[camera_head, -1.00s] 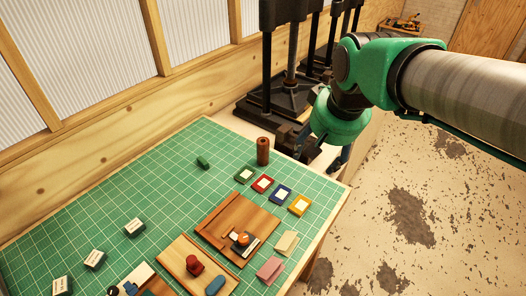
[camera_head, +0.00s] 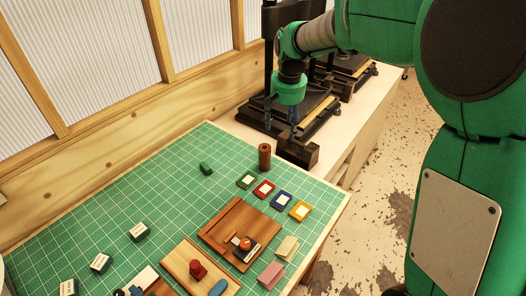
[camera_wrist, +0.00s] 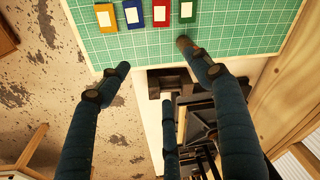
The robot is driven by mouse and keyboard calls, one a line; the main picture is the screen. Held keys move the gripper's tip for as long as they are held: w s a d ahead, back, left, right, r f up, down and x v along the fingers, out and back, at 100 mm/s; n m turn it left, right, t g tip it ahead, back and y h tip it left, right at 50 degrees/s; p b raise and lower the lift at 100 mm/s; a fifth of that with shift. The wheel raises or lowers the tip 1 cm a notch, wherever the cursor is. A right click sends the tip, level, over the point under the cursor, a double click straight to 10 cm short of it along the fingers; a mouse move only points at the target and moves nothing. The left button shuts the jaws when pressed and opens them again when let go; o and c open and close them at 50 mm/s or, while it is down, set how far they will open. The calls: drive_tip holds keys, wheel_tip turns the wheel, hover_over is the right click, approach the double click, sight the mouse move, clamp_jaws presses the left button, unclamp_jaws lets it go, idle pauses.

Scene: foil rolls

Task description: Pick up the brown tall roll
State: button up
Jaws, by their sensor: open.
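The brown tall roll (camera_head: 264,157) stands upright near the far corner of the green cutting mat in the head view. In the wrist view its top (camera_wrist: 184,43) shows at the mat's edge, beside the tip of one finger and partly hidden by it. My gripper (camera_head: 283,116) is above the black press base, behind and to the right of the roll in the head view. In the wrist view my gripper's fingers (camera_wrist: 160,72) are spread wide with nothing between them. The gripper is apart from the roll in the head view.
The green mat (camera_head: 140,190) covers the table. A wooden board (camera_head: 225,222) is nearer.

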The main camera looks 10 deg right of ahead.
drive_tip(key=w+a+f+p, duration=0.1)
drive_tip(key=w+a+f, duration=0.1)
drive_tip(key=w+f, duration=0.45)
drive_tip(key=g+p, duration=0.1)
drive_tip(key=g, duration=0.1)
hover_over(265, 147)
drive_tip(key=shift+m, duration=0.3)
wheel_tip(265, 147, down, 10)
drive_tip(key=shift+r, duration=0.2)
drive_tip(key=shift+d, duration=0.1)
wheel_tip(265, 147, down, 8)
drive_tip(key=shift+f, duration=0.3)
drive_tip(key=shift+f, duration=0.15)
drive_tip(key=shift+f, duration=2.45)
